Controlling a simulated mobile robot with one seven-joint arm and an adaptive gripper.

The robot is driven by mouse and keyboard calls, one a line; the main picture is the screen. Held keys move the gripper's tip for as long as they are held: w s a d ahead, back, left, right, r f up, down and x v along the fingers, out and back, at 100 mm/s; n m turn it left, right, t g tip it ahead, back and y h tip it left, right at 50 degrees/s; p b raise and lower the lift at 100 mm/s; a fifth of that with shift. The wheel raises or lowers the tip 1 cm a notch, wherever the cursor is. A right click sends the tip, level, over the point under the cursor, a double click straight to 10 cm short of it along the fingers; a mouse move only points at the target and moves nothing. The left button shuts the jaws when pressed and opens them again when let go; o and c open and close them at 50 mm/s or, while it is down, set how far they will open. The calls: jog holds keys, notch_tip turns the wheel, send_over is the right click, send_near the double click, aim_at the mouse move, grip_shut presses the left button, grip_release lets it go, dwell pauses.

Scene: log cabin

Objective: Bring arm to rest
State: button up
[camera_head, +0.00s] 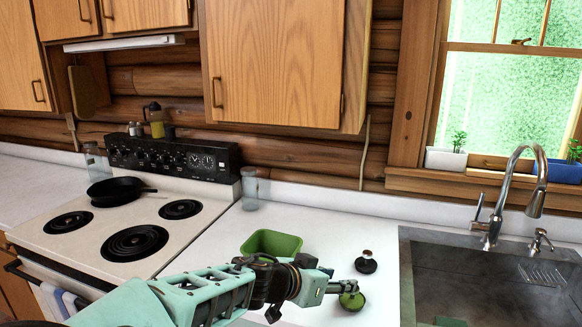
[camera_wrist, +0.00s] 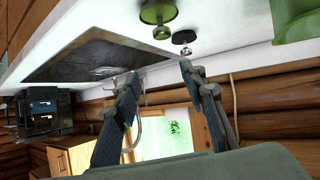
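My gripper (camera_head: 338,285) is at the end of my mint-green arm, low over the white counter in the head view. In the wrist view its two fingers (camera_wrist: 158,73) stand apart with nothing between them. A green lid with a metal knob (camera_head: 352,300) lies on the counter by the fingertips in the head view; it also shows at the top of the wrist view (camera_wrist: 158,12). I cannot tell whether the gripper touches it. Part of the counter is hidden behind my arm.
A green container (camera_head: 272,243) stands behind my arm. A dark lid with a knob (camera_head: 366,264) lies near the sink (camera_head: 470,275). The stove (camera_head: 105,232) with a black pan (camera_head: 116,189) is left, and a glass jar (camera_head: 249,190) stands by the wall. A faucet (camera_head: 505,200) rises behind the sink.

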jog(key=s+d+f, duration=0.1)
jog(key=f, duration=0.1)
jog(key=s+d+f+g, duration=0.1)
jog(key=f, duration=0.1)
jog(key=d+f+g+y+b, duration=0.1)
jog(key=d+f, duration=0.1)
jog(key=shift+s+f, duration=0.2)
jog(key=shift+s, duration=0.2)
jog(key=s+d+f+n+g+y+b, duration=0.1)
jog(key=s+f+g+y+b, duration=0.2)
jog(key=s+f, duration=0.35)
jog(key=s+a+r+n+t+y+b, duration=0.1)
jog(key=s+r+n+t+y+b, duration=0.45)
jog(key=s+r, duration=0.7)
notch_tip(320, 180, up, 15)
jog(key=n+g+p, duration=0.1)
jog(key=g+p, duration=0.2)
jog(key=p, duration=1.3)
jog(key=shift+s+a+n+h+p, duration=0.15)
jog(key=shift+s+n+h+p, duration=0.2)
jog(key=shift+s+h, duration=0.1)
